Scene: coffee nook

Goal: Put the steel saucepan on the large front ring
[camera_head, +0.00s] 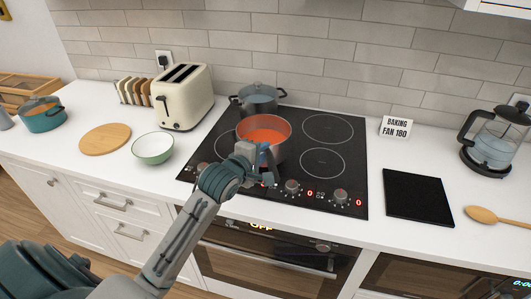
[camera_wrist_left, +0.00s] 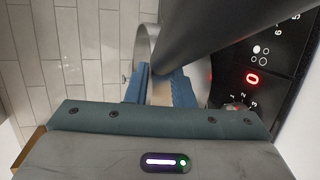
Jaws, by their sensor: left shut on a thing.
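The steel saucepan (camera_head: 282,152), with orange-red contents, is over the left-middle part of the black hob (camera_head: 354,184). My left gripper (camera_head: 262,160) is shut on it at its near side. A ring outline (camera_head: 220,144) shows at the front left of the hob, partly hidden by the saucepan and my arm. I cannot tell whether the saucepan touches the glass. My right gripper is not in view.
A grey pot (camera_head: 258,100) stands at the back left of the hob. The back right ring (camera_head: 328,129) and smaller front right ring (camera_head: 322,160) are bare. A green-rimmed bowl (camera_head: 153,148) and toaster (camera_head: 183,98) stand left; a black mat (camera_head: 417,198) lies right.

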